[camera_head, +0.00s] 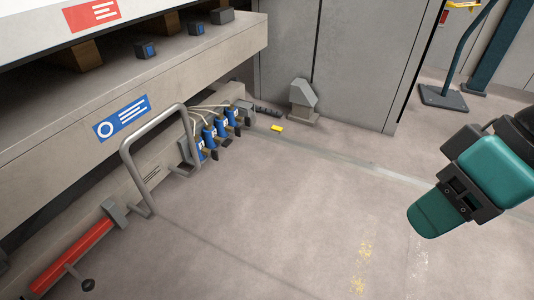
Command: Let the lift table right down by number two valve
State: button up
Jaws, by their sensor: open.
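A row of several blue valves (209,137) with white labels sits low at the foot of the grey machine, left of the picture's middle. Pale hoses run above them, and dark parts stick out in front at floor level. The labels are too small to read, so I cannot tell which valve is number two. I cannot make out the lift table for certain. My gripper (455,200), teal and dark grey, hangs at the right, far from the valves. It is open, with nothing seen in it.
A grey tube guard (124,157) stands in front of the machine, left of the valves. A red bar (72,257) lies at lower left. A yellow object (277,128) and a grey pedestal (302,100) are beyond the valves. The middle floor is clear.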

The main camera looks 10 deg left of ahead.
aim_at(225, 142)
jog(key=z, duration=0.7)
jog(key=i, duration=1.25)
jog(key=u, duration=0.5)
jog(key=i, duration=0.6)
jog(key=u, duration=1.15)
jog(key=i, duration=0.35)
jog(key=u, duration=0.3)
